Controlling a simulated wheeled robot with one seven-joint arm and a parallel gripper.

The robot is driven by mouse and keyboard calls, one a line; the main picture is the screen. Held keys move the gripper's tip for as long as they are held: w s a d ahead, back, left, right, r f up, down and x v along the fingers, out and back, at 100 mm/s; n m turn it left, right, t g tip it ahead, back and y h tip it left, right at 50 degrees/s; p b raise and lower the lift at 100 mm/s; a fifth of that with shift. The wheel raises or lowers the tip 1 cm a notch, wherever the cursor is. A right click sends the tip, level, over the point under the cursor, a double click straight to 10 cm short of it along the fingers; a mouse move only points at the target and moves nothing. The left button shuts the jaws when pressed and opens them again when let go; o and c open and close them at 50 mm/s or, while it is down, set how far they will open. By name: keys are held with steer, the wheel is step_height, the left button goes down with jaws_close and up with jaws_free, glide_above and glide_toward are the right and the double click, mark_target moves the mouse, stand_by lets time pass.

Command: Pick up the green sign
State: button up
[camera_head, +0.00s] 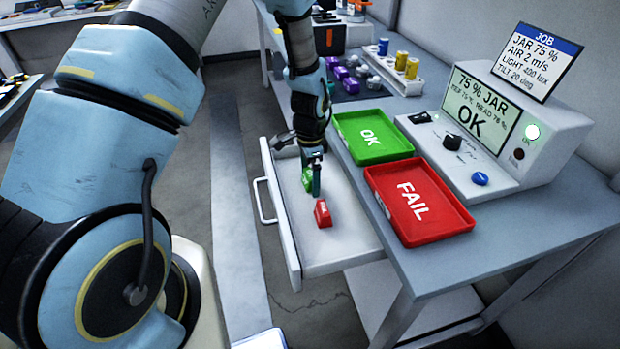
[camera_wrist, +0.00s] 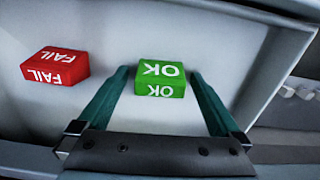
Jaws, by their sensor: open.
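The green sign (camera_wrist: 160,78) is a small block marked OK, lying on the floor of the open drawer. It also shows in the head view (camera_head: 307,179), partly hidden behind my gripper. My gripper (camera_wrist: 160,82) is open, with one dark green finger on each side of the sign in the wrist view. In the head view my gripper (camera_head: 314,178) points down into the drawer. I cannot tell whether the fingers touch the sign.
A red FAIL sign (camera_wrist: 55,66) lies beside the green one in the drawer (camera_head: 335,250). A green OK tray (camera_head: 345,120) and a red FAIL tray (camera_head: 440,228) stand on the bench above. A tester (camera_head: 545,135) with a lit green lamp stands at the right.

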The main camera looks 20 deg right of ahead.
steer(key=c, duration=1.4)
